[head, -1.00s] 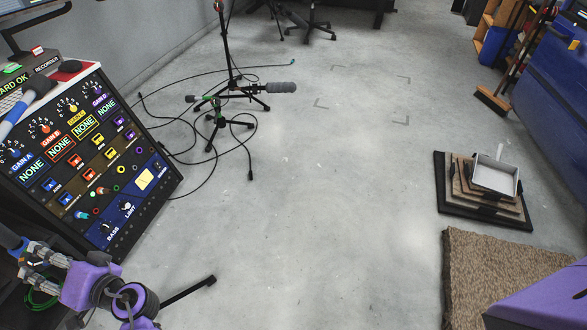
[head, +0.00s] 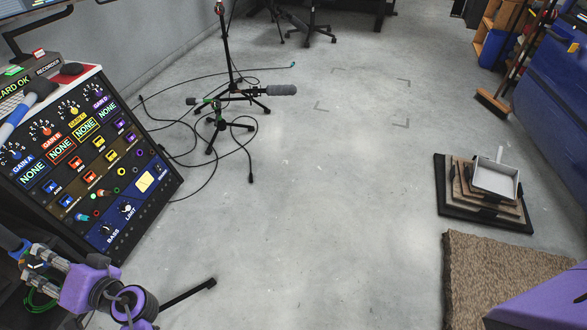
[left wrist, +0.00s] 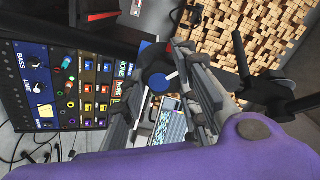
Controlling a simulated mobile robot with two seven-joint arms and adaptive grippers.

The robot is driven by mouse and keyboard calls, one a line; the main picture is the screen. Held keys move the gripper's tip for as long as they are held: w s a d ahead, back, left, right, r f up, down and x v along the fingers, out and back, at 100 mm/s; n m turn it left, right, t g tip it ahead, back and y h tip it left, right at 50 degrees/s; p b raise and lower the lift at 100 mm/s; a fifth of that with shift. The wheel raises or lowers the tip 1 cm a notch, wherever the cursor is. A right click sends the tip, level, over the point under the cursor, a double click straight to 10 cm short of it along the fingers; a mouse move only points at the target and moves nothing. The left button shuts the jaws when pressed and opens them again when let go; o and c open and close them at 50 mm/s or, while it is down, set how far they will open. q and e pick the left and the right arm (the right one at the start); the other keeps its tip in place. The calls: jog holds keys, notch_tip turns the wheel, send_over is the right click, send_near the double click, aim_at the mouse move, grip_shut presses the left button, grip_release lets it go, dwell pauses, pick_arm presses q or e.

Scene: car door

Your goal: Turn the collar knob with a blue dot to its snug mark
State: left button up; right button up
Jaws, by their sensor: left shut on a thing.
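The collar knob shows in the left wrist view as a dark round knob with a blue dot (left wrist: 158,82). It sits between the fingers of my left gripper (left wrist: 164,66), which is shut on it. The fingers hide parts of the knob's sides. I cannot make out a snug mark or the knob's pointer. In the head view my left gripper (head: 30,267) is at the lower left, below the console, and the knob cannot be made out there. My right gripper is not in view.
A rack console (head: 100,170) with coloured knobs and NONE displays stands just above my left gripper. A stacked platform (head: 480,195) and a brown mat (head: 500,270) lie at right. The middle floor is clear.

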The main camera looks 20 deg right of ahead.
pick_arm(q)
jog(key=shift+w+d+f, duration=0.1)
jog(key=shift+d+f, duration=0.15)
jog(key=shift+d, duration=0.05)
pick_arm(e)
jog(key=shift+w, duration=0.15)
pick_arm(q)
jog(key=o, duration=1)
jog(key=shift+o, duration=0.2)
jog(key=shift+r, duration=0.1)
jog(key=v, duration=1.2)
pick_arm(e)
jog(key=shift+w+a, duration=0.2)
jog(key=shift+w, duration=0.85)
pick_arm(q)
jog(key=shift+a, duration=0.1)
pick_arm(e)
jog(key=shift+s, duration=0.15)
